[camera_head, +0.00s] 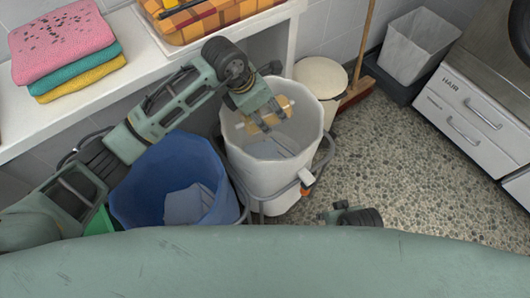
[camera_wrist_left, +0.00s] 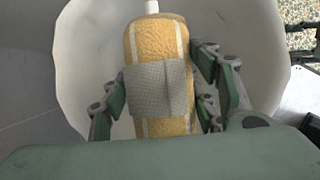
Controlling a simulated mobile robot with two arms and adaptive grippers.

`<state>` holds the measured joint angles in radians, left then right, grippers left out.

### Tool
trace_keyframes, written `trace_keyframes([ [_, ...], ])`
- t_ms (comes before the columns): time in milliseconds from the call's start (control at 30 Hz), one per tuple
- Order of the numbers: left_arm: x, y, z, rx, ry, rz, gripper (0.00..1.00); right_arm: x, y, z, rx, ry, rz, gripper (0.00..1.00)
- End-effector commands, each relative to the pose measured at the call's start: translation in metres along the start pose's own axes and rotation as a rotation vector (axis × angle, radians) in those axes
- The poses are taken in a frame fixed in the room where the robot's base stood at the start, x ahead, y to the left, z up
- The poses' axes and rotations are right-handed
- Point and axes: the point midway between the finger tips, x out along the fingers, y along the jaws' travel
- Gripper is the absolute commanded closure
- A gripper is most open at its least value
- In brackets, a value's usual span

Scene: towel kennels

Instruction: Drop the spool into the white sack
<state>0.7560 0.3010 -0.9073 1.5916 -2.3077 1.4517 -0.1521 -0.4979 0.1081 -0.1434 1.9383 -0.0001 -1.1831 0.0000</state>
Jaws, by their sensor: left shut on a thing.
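The spool (camera_head: 285,106) is a yellow-orange roll with pale bands and a white end. My left gripper (camera_head: 266,120) is shut on it over the mouth of the white sack (camera_head: 240,158). In the left wrist view the spool (camera_wrist_left: 157,45) lies between the two fingers, with a grey patch across its middle. The pale inside of the white sack (camera_wrist_left: 240,40) shows around it. Something grey-blue lies at the bottom of the sack. Part of my right arm shows at the lower edge of the head view; its fingers cannot be made out.
A blue sack (camera_head: 150,170) with a grey-blue item inside stands left of the white one. A cream bin (camera_head: 322,75) and a broom (camera_head: 358,88) stand behind. A white shelf (camera_head: 120,90) holds folded towels (camera_head: 62,40). Speckled floor is clear to the right.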

Motion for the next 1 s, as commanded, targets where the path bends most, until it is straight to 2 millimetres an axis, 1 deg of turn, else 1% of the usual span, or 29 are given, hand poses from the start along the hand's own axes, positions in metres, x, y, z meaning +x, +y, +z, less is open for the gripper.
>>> trace_keyframes([
  [133, 0.000, 0.000, 0.000, 0.000, -0.001, 0.000, 0.74, 0.000, 0.000, 0.000, 0.000, 0.000, 0.000, 0.60],
  [167, 0.000, 0.000, 0.000, 0.000, -0.001, 0.000, 0.44, 0.000, 0.000, 0.000, 0.000, 0.000, 0.000, 0.60],
  [400, 0.000, 0.000, 0.000, 0.000, 0.000, 0.000, 0.23, 0.000, 0.000, 0.000, 0.000, 0.001, 0.000, 0.60],
  [667, 0.000, 0.000, -0.001, 0.000, 0.001, 0.000, 0.23, 0.000, 0.000, 0.000, 0.000, 0.000, 0.000, 0.60],
  [767, -0.003, 0.001, 0.000, 0.000, 0.001, 0.001, 0.23, 0.001, 0.001, 0.002, 0.000, -0.005, 0.000, 0.60],
  [867, -0.014, 0.002, 0.000, 0.001, -0.001, 0.004, 0.23, 0.001, 0.000, 0.002, 0.000, -0.004, 0.000, 0.60],
  [1000, -0.038, 0.002, 0.000, 0.002, -0.002, 0.005, 0.23, 0.001, 0.000, 0.001, 0.000, -0.003, 0.000, 0.60],
])
